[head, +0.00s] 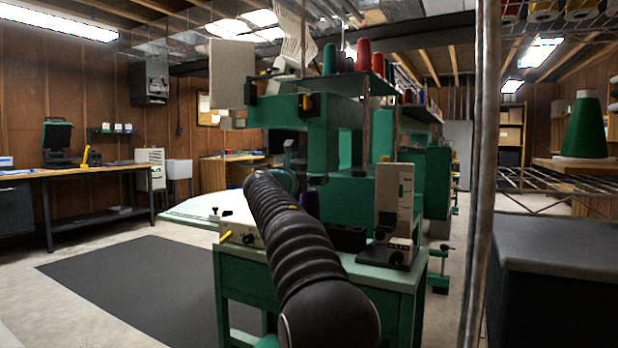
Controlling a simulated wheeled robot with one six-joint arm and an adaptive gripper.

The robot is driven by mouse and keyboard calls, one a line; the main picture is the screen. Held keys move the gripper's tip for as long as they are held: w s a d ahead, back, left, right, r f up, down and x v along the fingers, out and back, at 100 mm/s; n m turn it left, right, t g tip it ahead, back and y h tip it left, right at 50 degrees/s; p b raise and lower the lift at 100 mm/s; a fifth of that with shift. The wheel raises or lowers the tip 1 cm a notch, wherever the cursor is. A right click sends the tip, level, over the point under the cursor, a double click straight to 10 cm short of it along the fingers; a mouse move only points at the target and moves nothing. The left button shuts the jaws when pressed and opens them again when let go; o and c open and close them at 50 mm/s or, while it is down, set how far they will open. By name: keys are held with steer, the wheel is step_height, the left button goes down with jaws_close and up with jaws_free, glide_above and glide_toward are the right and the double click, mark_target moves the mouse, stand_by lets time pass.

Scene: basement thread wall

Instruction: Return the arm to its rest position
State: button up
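My arm, in a black ribbed sleeve, reaches from the bottom middle of the head view up and away to the left, over a green work table (390,278). Its far end is in front of a green machine (345,115). I cannot make out my gripper; the sleeve and the machine's dark parts hide that area, so its fingers and anything in them do not show. A dark purple cone (310,204) shows just right of the sleeve, partly hidden by it.
A beige device on a black base (393,205) stands on the table right of my arm. A metal post (481,180) rises close on the right, beside a dark cabinet (560,245) and a wire rack (545,185). A dark mat (140,285) covers clear floor on the left.

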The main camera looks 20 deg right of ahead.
steer(key=s+a+f+m+g+y+p, duration=0.1)
steer(key=s+a+f+m+y, duration=0.3)
steer(key=s, duration=1.2)
steer(key=s+a+f+m+g+y+p, duration=0.2)
steer(key=s+a+f+m+y, duration=0.3)
steer(key=s+a+f+m, duration=0.6)
steer(key=s+a+f+m+g+y+p, duration=0.2)
steer(key=s+a+f+m+y, duration=0.3)
steer(key=s, duration=1.7)
step_height(320, 180, down, 8)
steer(key=a+m, duration=0.2)
steer(key=m, duration=0.3)
steer(key=shift+s+a+f+m, duration=0.25)
steer(key=shift+s+a+m, duration=0.05)
steer(key=shift+s+a, duration=0.1)
steer(key=shift+w, duration=0.1)
